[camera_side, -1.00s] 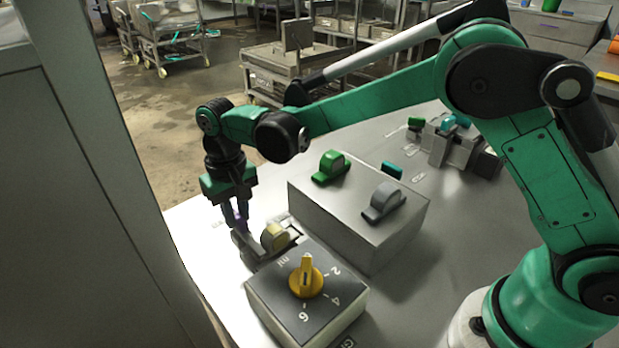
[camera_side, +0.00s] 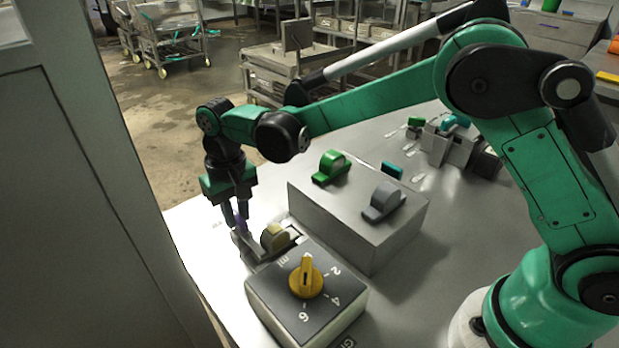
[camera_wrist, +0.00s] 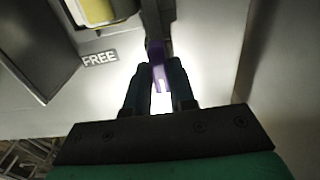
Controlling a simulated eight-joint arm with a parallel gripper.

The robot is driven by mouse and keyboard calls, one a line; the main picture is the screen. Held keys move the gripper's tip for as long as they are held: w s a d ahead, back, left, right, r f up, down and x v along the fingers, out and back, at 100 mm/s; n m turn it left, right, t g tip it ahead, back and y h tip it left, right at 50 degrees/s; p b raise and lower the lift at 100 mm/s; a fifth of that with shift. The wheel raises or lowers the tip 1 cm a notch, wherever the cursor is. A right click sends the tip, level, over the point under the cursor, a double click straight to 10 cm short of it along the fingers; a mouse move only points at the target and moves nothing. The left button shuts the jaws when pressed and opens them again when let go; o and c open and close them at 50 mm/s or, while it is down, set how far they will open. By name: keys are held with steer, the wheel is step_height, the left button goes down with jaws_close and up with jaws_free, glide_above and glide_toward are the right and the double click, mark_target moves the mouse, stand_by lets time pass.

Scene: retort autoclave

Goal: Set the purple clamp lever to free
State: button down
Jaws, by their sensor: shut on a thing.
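The purple clamp lever (camera_wrist: 158,72) shows in the wrist view between the two dark fingers of my gripper (camera_wrist: 158,88). A label reading FREE (camera_wrist: 100,58) lies on the surface just left of the lever in that view. In the side view my gripper (camera_side: 236,222) points down at the left edge of the bench, and its fingers cover most of the purple lever (camera_side: 241,226). The gripper is shut on the lever. The clamp body (camera_side: 262,250) with a yellowish part sits close by to the right of the fingers.
A dial box with a yellow knob (camera_side: 305,281) stands in front of the clamp. A grey box (camera_side: 335,215) with green and grey levers stands to the right. A tall grey cabinet panel (camera_side: 90,200) rises at the left. Another fixture (camera_side: 452,145) stands farther back.

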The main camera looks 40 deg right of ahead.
steer(key=shift+m, duration=0.3)
steer(key=m, duration=0.8)
steer(key=shift+m, duration=0.4)
steer(key=m, duration=0.4)
steer(key=shift+m, duration=0.3)
steer(key=shift+d+m, duration=0.1)
steer(key=shift+m, duration=1.8)
steer(key=c, duration=0.7)
jaws_free()
steer(key=shift+c, duration=0.2)
